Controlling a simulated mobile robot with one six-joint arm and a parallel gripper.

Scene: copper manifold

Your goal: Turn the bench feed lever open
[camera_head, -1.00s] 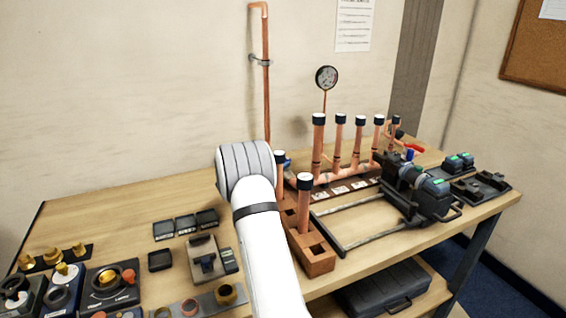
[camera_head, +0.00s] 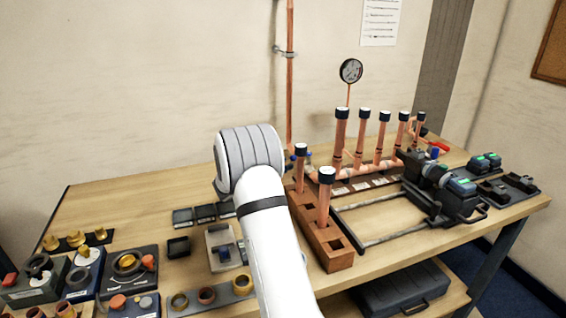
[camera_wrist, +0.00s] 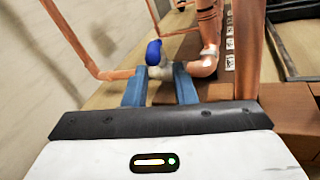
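In the wrist view a small valve (camera_wrist: 159,72) with a blue lever handle (camera_wrist: 154,52) sits low on the copper pipework. My gripper (camera_wrist: 160,86) is open, with its two blue fingers apart. The valve and blue handle show between and just beyond the fingertips; I cannot tell whether a finger touches them. In the head view my arm's wrist hides most of the gripper, and only small blue bits show beside the wrist. A red lever (camera_head: 440,147) is at the far right end of the copper manifold (camera_head: 362,172).
A wooden block with holes (camera_head: 326,240) holds capped copper tubes close right of my arm. A pressure gauge (camera_head: 350,71) stands behind the manifold. A vertical copper pipe (camera_head: 290,90) runs up the wall. Small trays and fittings crowd the left front; the bench's back left is clear.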

